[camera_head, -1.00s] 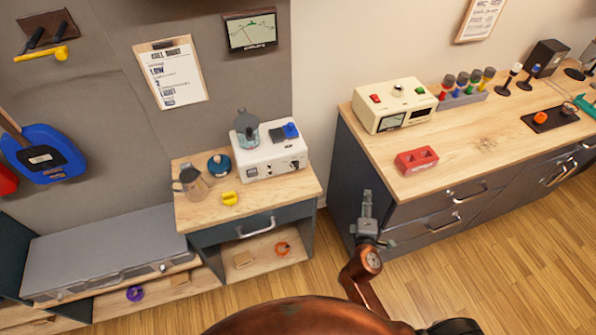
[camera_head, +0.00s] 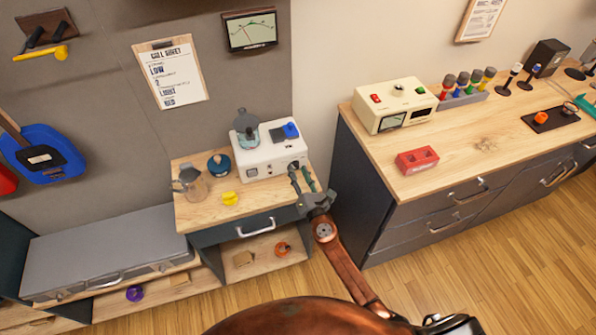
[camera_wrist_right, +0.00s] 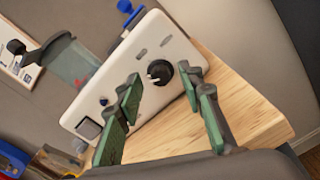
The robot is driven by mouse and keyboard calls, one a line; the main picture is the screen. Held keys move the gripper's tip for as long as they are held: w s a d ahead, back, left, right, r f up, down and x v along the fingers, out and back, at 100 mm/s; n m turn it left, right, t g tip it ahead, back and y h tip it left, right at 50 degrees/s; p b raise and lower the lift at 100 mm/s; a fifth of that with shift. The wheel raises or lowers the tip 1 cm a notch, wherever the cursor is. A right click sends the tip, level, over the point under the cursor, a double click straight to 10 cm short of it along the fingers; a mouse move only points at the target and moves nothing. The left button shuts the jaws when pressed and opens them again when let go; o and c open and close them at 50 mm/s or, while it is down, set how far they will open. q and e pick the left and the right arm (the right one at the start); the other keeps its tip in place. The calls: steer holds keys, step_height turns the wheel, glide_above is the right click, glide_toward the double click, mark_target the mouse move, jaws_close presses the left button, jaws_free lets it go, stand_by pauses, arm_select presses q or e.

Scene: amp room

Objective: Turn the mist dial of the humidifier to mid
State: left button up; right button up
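The white box-shaped unit (camera_head: 262,158), which I take to be the humidifier, stands on a small wooden-topped cabinet. A clear vessel and a blue part are on its top. Its black round dial (camera_wrist_right: 160,72) with a pale mark shows on the front panel in the right wrist view. My right gripper (camera_head: 303,178) is at the front right of the unit, close to the dial. In the right wrist view the gripper (camera_wrist_right: 168,92) is open, its green-padded fingers apart with the dial beyond and between them. No contact is evident. My left gripper is not in view.
A glass jug (camera_head: 190,184), a blue round item (camera_head: 219,164) and a yellow item (camera_head: 231,198) share the cabinet top (camera_head: 260,200). A larger workbench (camera_head: 465,150) with a cream meter box (camera_head: 394,105) and a red block (camera_head: 417,160) stands to the right.

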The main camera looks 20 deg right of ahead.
steer(key=shift+w, duration=0.35)
steer(key=shift+c, duration=0.4)
jaws_close()
